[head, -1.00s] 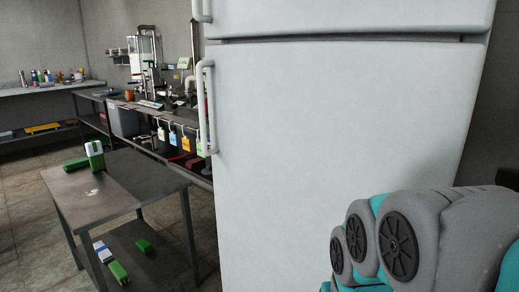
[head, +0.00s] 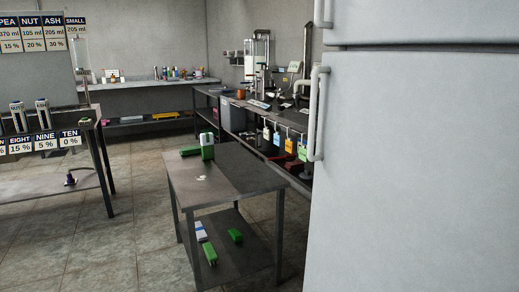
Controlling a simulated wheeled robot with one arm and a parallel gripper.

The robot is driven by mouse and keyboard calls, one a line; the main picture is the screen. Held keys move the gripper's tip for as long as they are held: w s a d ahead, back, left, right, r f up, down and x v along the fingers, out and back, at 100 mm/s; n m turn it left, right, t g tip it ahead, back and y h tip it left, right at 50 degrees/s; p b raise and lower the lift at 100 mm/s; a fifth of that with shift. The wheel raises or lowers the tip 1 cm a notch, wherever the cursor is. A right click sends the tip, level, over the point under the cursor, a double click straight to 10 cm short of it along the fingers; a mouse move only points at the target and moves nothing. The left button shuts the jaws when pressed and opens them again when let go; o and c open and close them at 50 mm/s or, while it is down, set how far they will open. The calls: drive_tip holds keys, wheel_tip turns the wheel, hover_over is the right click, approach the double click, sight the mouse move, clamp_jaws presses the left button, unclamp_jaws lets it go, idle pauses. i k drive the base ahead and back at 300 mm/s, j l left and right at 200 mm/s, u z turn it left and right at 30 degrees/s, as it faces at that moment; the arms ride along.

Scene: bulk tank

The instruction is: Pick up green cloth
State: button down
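Several green items are on a small dark metal table (head: 240,170) in the middle of the head view; I cannot tell which, if any, is the green cloth. On top, a green-and-white upright item (head: 207,146) stands beside a low green item (head: 189,152). On the lower shelf lie a small green block-like item (head: 235,235), a longer green item (head: 210,254) and a white-and-blue item (head: 200,231). My gripper is not in view.
A white fridge (head: 420,180) fills the right side, close by. A bench with number labels (head: 45,142) stands at the left. A long bench (head: 263,118) with equipment runs behind the table. Tiled floor (head: 135,235) is clear between the left bench and the table.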

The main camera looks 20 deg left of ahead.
sight(196, 149)
drive_tip(key=u, duration=0.95)
drive_tip(key=i+j+z, duration=0.1)
drive_tip(key=i+j, duration=0.35)
drive_tip(key=j, duration=0.2)
drive_tip(key=i+j+z, duration=0.25)
drive_tip(key=i+j, duration=0.2)
drive_tip(key=j, duration=0.2)
drive_tip(key=i+j, duration=0.2)
drive_tip(key=j, duration=0.2)
drive_tip(key=l+z, duration=0.05)
